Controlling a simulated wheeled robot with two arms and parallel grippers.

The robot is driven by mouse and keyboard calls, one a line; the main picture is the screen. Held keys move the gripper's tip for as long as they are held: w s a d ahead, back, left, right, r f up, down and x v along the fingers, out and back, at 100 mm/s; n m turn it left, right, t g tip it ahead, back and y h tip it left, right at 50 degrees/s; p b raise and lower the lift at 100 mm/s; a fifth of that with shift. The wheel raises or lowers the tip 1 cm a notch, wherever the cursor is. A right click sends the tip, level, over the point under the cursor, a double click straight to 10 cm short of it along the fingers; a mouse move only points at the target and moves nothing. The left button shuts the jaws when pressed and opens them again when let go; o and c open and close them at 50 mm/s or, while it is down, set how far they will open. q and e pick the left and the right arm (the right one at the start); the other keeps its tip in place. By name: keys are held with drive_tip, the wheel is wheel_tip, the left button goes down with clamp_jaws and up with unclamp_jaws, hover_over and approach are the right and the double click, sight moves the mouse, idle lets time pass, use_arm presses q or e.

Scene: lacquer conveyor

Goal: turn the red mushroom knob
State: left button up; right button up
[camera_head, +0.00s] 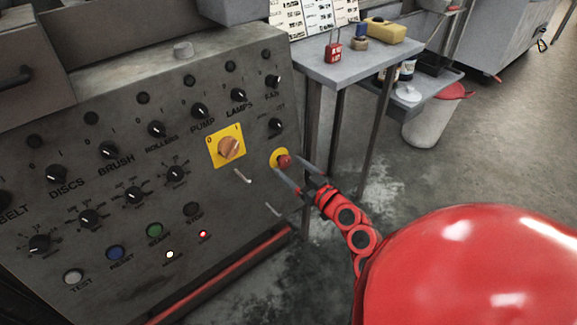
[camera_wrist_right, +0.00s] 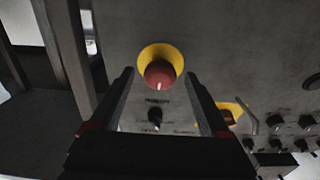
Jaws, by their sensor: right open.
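The red mushroom knob (camera_head: 284,161) sits on a yellow round plate (camera_head: 277,153) near the right edge of the grey control panel (camera_head: 225,70). In the right wrist view the red knob (camera_wrist_right: 160,74) on its yellow plate (camera_wrist_right: 146,58) shows just beyond the fingertips, centred between them. My right gripper (camera_head: 291,178) is open in front of the panel, its fingers spread on either side of the knob's line. It also shows in the right wrist view (camera_wrist_right: 160,78), with nothing between its fingers close in. I cannot tell whether a finger touches the knob. My left gripper is not in view.
A yellow plate with an orange rotary switch (camera_head: 229,148) is left of the knob, with a small lever (camera_head: 242,177) below it. Several black knobs and buttons cover the panel. A side table (camera_head: 345,68) and white bucket (camera_head: 432,120) stand to the right.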

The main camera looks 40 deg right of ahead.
drive_tip(key=shift+w+a, duration=0.1)
drive_tip(key=shift+w, duration=0.6)
